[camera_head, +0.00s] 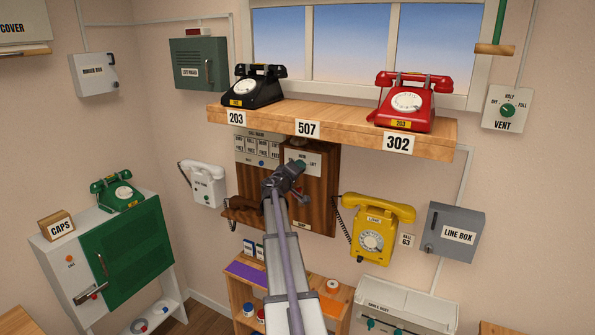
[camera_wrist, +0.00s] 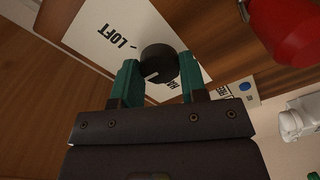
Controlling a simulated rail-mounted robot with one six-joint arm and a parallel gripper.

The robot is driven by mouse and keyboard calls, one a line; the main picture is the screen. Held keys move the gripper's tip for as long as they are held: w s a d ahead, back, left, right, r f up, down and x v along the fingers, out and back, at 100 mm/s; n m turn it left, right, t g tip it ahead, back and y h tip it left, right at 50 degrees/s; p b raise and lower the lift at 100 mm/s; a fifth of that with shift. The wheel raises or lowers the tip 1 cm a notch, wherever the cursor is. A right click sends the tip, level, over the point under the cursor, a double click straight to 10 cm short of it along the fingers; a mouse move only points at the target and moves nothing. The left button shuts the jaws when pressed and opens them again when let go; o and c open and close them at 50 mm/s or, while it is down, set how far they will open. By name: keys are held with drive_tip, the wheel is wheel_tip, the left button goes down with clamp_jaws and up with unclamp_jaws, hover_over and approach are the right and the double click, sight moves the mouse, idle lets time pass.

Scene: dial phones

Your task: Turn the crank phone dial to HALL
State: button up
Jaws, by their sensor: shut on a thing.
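The crank phone (camera_head: 322,190) is a brown wooden box on the wall, below the shelf. The card reads LOFT to the left of the knob; a second word beside the right finger is mostly hidden. My gripper (camera_head: 298,168) is at the box front; in the wrist view its green fingers (camera_wrist: 158,80) are shut on the knob, one on each side. My gripper hides the knob in the head view.
The wooden shelf (camera_head: 345,127) with a black phone (camera_head: 262,88) and a red phone (camera_head: 405,103) is just above. A yellow phone (camera_head: 372,240) hangs close at right, a white handset phone (camera_head: 206,185) at left. A low wooden cabinet (camera_head: 338,300) stands below.

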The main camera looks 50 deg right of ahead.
drive_tip(key=n, duration=0.6)
drive_tip(key=shift+f, duration=0.1)
drive_tip(key=n, duration=0.6)
drive_tip(key=shift+f+n, duration=0.1)
drive_tip(key=shift+n, duration=0.2)
idle(0.3)
drive_tip(key=o, duration=0.9)
drive_tip(key=a, duration=0.3)
drive_tip(key=s+a, duration=0.1)
drive_tip(key=a, duration=0.6)
drive_tip(key=shift+s+a, duration=0.35)
drive_tip(key=shift+s, duration=0.05)
